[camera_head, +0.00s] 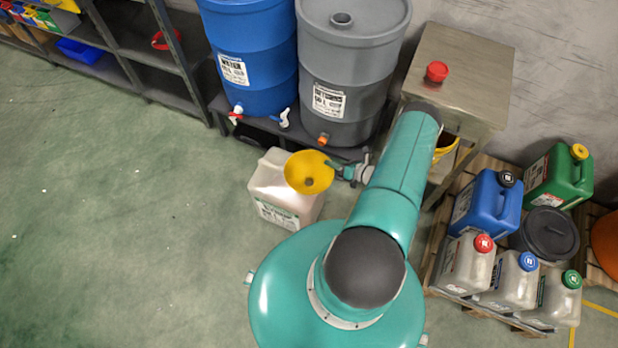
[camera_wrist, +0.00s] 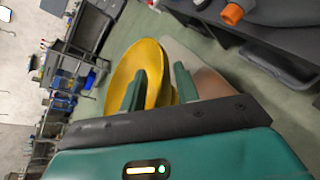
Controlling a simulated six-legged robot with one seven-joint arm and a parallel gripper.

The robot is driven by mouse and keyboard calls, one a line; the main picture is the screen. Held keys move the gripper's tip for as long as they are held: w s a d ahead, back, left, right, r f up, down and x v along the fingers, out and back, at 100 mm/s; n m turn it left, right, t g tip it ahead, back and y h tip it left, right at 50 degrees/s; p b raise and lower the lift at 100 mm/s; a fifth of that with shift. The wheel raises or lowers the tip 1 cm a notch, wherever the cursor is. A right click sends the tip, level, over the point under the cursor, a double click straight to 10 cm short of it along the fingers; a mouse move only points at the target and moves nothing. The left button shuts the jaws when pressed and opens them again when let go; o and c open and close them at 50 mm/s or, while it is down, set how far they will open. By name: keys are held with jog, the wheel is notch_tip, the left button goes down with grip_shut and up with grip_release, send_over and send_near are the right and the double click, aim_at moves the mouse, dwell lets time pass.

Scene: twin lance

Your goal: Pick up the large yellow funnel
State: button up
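The large yellow funnel (camera_head: 309,172) sits mouth up over the top of a pale jerrycan (camera_head: 285,200) on the floor, in the head view. In the wrist view the funnel (camera_wrist: 150,62) fills the middle. My gripper (camera_head: 338,170) is at the funnel's right edge in the head view. In the wrist view my gripper (camera_wrist: 158,80) has its two fingers apart, with yellow funnel wall between them. The left finger overlaps the funnel's mouth and the right finger is outside its wall. I cannot tell whether either finger touches it. The funnel's spout is hidden.
A blue drum (camera_head: 250,50) and a grey drum (camera_head: 352,75) with taps stand on a low dark stand behind. A metal cabinet (camera_head: 470,65) and a pallet of canisters (camera_head: 485,205) stand at right. Dark shelves (camera_head: 145,55) are at back left. The floor at left is clear.

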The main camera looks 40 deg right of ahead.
jog(key=shift+x, duration=1.2)
grip_shut()
jog(key=shift+d+r, duration=0.1)
